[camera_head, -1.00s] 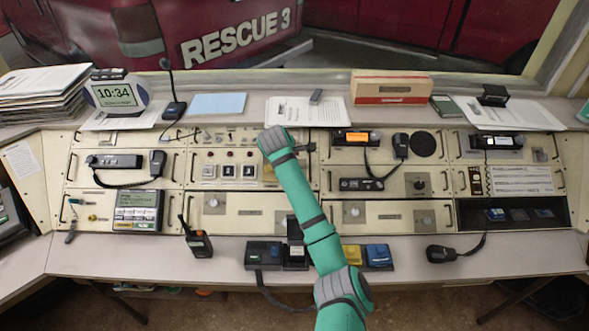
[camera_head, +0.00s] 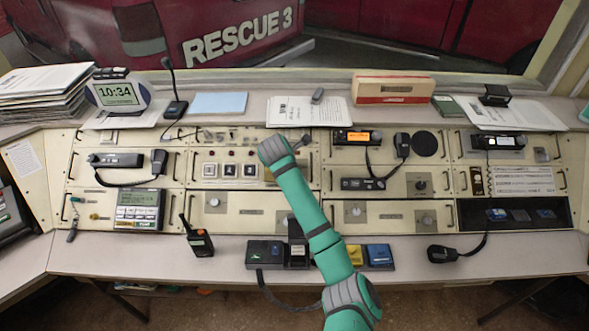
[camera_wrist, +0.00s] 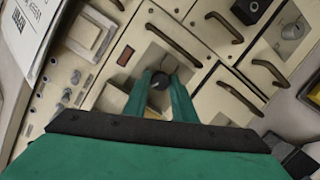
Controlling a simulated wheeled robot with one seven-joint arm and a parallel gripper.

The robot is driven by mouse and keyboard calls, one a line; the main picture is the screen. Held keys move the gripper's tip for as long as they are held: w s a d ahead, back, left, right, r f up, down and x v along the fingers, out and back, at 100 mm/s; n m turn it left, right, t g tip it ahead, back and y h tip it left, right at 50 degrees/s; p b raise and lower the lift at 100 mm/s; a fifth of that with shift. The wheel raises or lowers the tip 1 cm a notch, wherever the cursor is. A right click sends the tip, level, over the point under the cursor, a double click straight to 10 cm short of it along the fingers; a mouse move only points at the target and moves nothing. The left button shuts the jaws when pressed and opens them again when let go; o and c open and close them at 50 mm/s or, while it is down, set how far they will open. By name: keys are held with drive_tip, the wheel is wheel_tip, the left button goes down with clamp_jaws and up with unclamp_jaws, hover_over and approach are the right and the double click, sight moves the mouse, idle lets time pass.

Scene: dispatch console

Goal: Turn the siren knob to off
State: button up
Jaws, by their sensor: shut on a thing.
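In the wrist view, a dark round knob (camera_wrist: 160,81) sits on a beige panel, between the tips of my gripper (camera_wrist: 161,88). The green fingers are shut on it, one on each side. I take this to be the siren knob; no label or pointer mark on it is readable, so I cannot tell its setting. In the head view, my green arm reaches up to the console's upper middle panel. My grey wrist there covers the knob and the fingers.
Dark bar handles (camera_wrist: 235,98) stand out from the panels near the gripper. A grey knob (camera_wrist: 293,29) is at the wrist view's upper right. In the head view, square buttons (camera_head: 228,170) lie left of my wrist and an orange-lit radio (camera_head: 356,136) lies right.

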drive_tip(key=shift+s+a+f, duration=0.1)
drive_tip(key=shift+a+f, duration=0.05)
drive_tip(key=o, duration=1)
drive_tip(key=shift+o, duration=0.2)
drive_tip(key=v, duration=1.1)
